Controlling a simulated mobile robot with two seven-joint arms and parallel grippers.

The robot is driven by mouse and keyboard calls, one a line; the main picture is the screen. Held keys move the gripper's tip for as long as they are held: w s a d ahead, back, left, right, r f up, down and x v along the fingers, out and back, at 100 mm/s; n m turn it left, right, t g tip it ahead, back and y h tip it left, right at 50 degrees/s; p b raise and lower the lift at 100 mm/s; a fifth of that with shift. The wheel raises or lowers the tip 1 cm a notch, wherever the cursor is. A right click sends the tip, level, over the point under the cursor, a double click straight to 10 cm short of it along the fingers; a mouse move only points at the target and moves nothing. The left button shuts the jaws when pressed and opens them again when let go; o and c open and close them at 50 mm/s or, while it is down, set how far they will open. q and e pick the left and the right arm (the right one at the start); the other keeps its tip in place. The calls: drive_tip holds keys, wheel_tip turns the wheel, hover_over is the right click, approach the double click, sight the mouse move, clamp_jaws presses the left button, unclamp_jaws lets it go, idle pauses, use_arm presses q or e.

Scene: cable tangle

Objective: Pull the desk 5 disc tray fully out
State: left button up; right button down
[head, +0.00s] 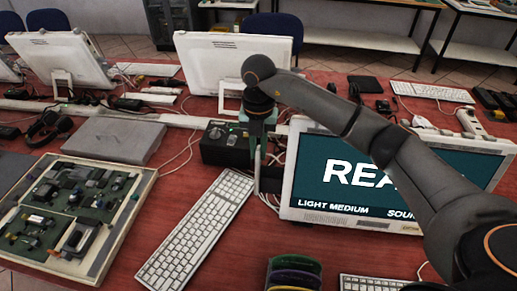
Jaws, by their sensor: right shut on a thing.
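My right arm comes in from the right and crosses in front of a white monitor (288,205) with a teal screen of large white letters. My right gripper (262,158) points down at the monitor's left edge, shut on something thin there. This fits the disc tray, but its outline is mostly hidden by the gripper, and how far it sticks out cannot be told. My left gripper is not in view.
A black box (224,148) with a knob stands just left of my right gripper. A white keyboard (198,230) lies in front. A framed circuit board (130,205), a grey flat case (115,140) and coloured discs (293,272) stand around. Cables run across the red desk (170,195).

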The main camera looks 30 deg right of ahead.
drive_tip(key=shift+w, duration=0.1)
idle(0.7)
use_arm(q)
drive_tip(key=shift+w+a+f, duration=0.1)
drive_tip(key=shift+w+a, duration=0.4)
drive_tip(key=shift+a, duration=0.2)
use_arm(e)
drive_tip(key=w+a, duration=0.3)
drive_tip(key=a, duration=0.2)
drive_tip(key=shift+w, duration=0.4)
drive_tip(key=c, duration=0.9)
unclamp_jaws()
drive_tip(key=shift+r, duration=0.15)
use_arm(q)
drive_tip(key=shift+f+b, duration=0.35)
drive_tip(key=shift+b, duration=0.15)
use_arm(e)
wheel_tip(320, 180, up, 12)
drive_tip(key=shift+r, duration=0.15)
